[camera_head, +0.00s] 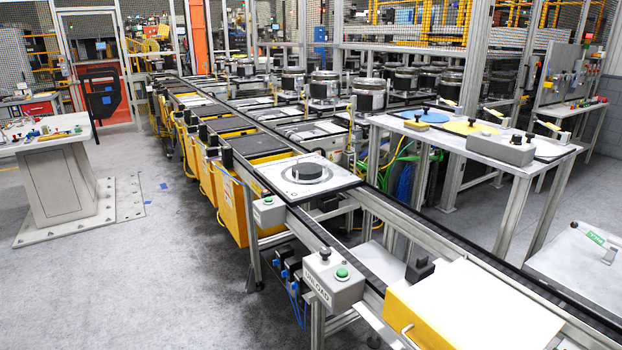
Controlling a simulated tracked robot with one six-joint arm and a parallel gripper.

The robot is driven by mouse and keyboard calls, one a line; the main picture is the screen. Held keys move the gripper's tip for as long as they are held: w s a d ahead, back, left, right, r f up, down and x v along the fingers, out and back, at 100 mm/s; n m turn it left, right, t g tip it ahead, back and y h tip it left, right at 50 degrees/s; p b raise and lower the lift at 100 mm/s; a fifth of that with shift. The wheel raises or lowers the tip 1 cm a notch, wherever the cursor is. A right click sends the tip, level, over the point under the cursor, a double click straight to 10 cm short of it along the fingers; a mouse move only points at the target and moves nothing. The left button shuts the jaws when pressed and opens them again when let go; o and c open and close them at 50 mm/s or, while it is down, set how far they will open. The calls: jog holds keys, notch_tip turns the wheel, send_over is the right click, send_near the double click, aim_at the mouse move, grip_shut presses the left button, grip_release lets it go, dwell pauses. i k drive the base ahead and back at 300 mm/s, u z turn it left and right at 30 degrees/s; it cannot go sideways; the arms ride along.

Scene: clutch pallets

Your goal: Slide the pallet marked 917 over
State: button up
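A pale square pallet (335,184) with a dark round disc (306,173) on it sits on the near conveyor, at the middle of the view. Several more pallets stand farther back on the conveyor lines, some carrying tall round metal clutch units (369,96). No number 917 can be read on any pallet, so I cannot tell which one bears it. My gripper is not in view.
The near conveyor rail (440,230) runs to the lower right, past a yellow box (418,318). Button boxes (333,278) stick out along its left side. A grey table (480,142) stands to the right. Grey floor (150,270) is open at left, before a workbench (60,140).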

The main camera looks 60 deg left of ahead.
aim_at(297, 181)
jog(key=u, duration=0.35)
jog(key=k, duration=0.45)
jog(key=u, duration=1)
jog(key=k, duration=0.95)
jog(key=u, duration=0.95)
jog(key=i, duration=0.95)
jog(key=u, duration=0.55)
jog(key=i, duration=1.45)
jog(key=u, duration=0.2)
